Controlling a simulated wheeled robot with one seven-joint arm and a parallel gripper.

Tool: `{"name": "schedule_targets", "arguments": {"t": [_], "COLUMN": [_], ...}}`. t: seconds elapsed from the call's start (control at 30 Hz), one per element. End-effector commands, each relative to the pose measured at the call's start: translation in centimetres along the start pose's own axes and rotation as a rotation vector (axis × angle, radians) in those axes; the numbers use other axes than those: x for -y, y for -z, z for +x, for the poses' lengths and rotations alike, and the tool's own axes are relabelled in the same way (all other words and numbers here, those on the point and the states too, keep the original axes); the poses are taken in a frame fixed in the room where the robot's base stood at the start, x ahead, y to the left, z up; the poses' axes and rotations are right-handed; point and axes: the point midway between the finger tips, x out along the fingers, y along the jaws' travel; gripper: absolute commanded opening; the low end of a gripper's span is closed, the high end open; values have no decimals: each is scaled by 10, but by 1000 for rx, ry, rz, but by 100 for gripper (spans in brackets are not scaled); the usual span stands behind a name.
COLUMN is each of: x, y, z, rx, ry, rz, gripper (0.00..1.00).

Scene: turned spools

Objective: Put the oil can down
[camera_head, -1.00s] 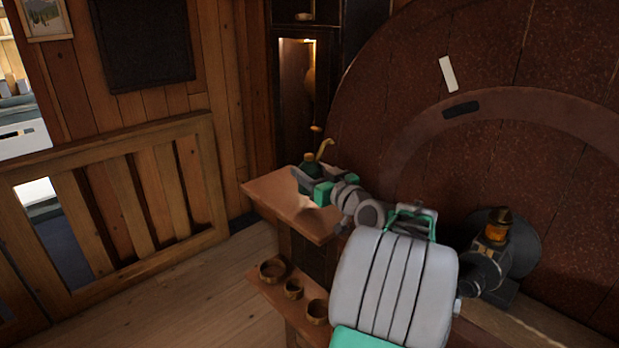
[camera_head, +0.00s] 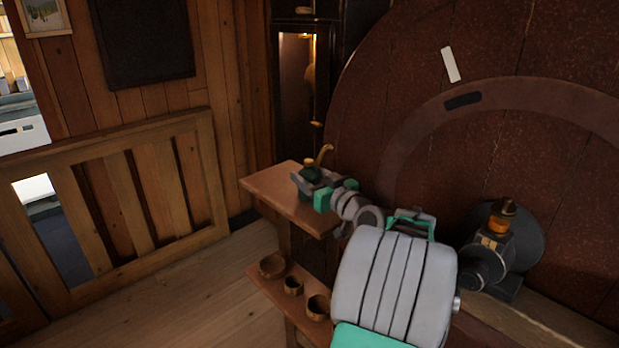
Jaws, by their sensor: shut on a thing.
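The oil can (camera_head: 310,171) is dark green with a curved brass spout. It stands upright in the jaws of my gripper (camera_head: 308,180), over the upper wooden shelf (camera_head: 270,186). My gripper is shut on the can and partly hides its body. I cannot tell whether the can's base touches the shelf. My grey and green arm reaches in from the lower right.
A lower shelf (camera_head: 272,288) holds small wooden bowls (camera_head: 272,266). A large dark red wheel (camera_head: 400,120) stands behind my arm. A machine part with an amber cup (camera_head: 503,215) is at right. The upper shelf's left part is clear.

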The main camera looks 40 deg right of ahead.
Motion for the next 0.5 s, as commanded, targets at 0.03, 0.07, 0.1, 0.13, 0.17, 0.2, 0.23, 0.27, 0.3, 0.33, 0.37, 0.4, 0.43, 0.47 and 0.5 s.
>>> {"name": "schedule_targets", "arguments": {"t": [0.03,0.07,0.1,0.13,0.17,0.2,0.23,0.27,0.3,0.33,0.37,0.4,0.43,0.47,0.5], "x": [0,0,0,0,0,0,0,0,0,0,0,0,0,0,0], "y": [1,1,1,1,1,1,1,1,1,1,1,1,1,1,1], "z": [0,0,0,0,0,0,0,0,0,0,0,0,0,0,0], "rx": [0,0,0,0,0,0,0,0,0,0,0,0,0,0,0], "ry": [0,0,0,0,0,0,0,0,0,0,0,0,0,0,0], "rz": [0,0,0,0,0,0,0,0,0,0,0,0,0,0,0], "gripper": [54,56,60,62,64,68,70,73,75,75,75,75,75,75,75]}}
